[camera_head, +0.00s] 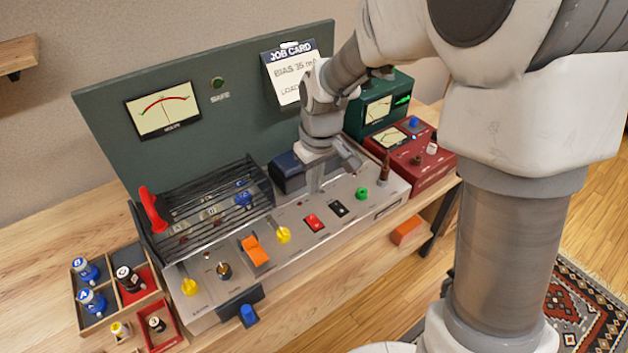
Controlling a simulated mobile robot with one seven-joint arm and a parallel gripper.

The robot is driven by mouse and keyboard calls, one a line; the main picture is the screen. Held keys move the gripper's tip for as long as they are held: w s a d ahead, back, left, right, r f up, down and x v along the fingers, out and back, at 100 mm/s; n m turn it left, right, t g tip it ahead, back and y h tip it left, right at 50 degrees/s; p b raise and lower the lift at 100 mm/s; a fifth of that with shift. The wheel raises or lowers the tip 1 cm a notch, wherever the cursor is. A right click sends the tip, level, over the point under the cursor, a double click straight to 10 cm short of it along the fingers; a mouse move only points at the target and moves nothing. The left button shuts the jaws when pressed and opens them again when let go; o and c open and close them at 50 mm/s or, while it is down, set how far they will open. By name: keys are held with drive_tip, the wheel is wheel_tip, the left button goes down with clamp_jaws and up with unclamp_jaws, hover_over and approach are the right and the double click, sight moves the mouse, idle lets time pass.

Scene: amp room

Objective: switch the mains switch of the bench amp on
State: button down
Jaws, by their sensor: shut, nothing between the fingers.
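The bench amp (290,262) is a long grey chassis on the wooden bench, with a tall green panel (225,105) behind it. My gripper (315,188) is shut and empty, pointing down over the rear of the chassis, just behind the two rockers. I cannot tell whether the fingertips touch anything.
A black wire cage (215,205) with a red handle (152,210) covers the amp's left part. Yellow knobs (283,235) and a green knob (362,193) stand near the switches. A red box (430,172) is at right. A parts tray (97,312) is at left.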

sight(310, 218)
drive_tip(key=f, duration=0.6)
drive_tip(key=w+f+b, duration=0.1)
drive_tip(key=f, duration=0.3)
drive_tip(key=shift+a, duration=0.35)
drive_tip(key=shift+f, duration=0.1)
drive_tip(key=shift+w+a+f+b, duration=0.1)
drive_tip(key=shift+f+b, duration=0.25)
drive_tip(key=shift+b, duration=0.1)
drive_tip(key=shift+r, duration=0.2)
drive_tip(key=shift+s+d+r, duration=0.15)
drive_tip(key=shift+s+d, duration=0.35)
drive_tip(key=shift+s, duration=0.2)
